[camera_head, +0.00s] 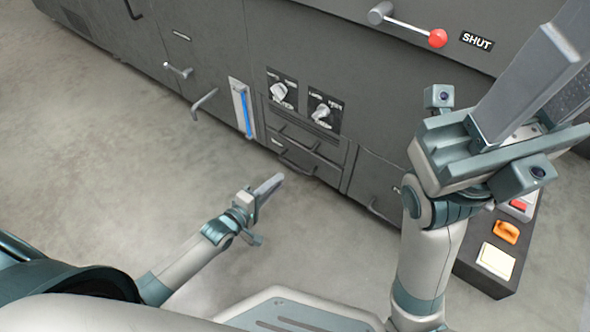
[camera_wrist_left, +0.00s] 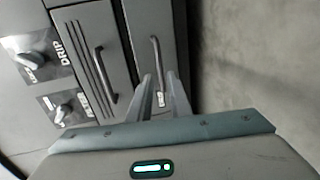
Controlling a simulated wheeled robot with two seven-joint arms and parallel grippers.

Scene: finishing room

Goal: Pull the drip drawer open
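Two stacked grey drawer fronts sit low in the machine below two knobs. The upper handle (camera_head: 299,141) and lower handle (camera_head: 297,167) are dark bars; neither drawer visibly stands out. A knob panel reads DRIP (camera_wrist_left: 66,46), but I cannot read a name on either drawer. My left gripper (camera_head: 275,183) is just in front of the lower handle. In the left wrist view its fingers (camera_wrist_left: 162,98) are apart, with the near end of the lower handle (camera_wrist_left: 156,62) beyond the gap; contact is unclear. My right gripper (camera_head: 540,85) is raised at right; its finger gap is unclear.
A red-knobbed lever (camera_head: 438,38) beside a SHUT sign is high on the machine. A blue-striped gauge (camera_head: 244,108) and a protruding handle (camera_head: 204,101) are left of the drawers. The floor in front is clear.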

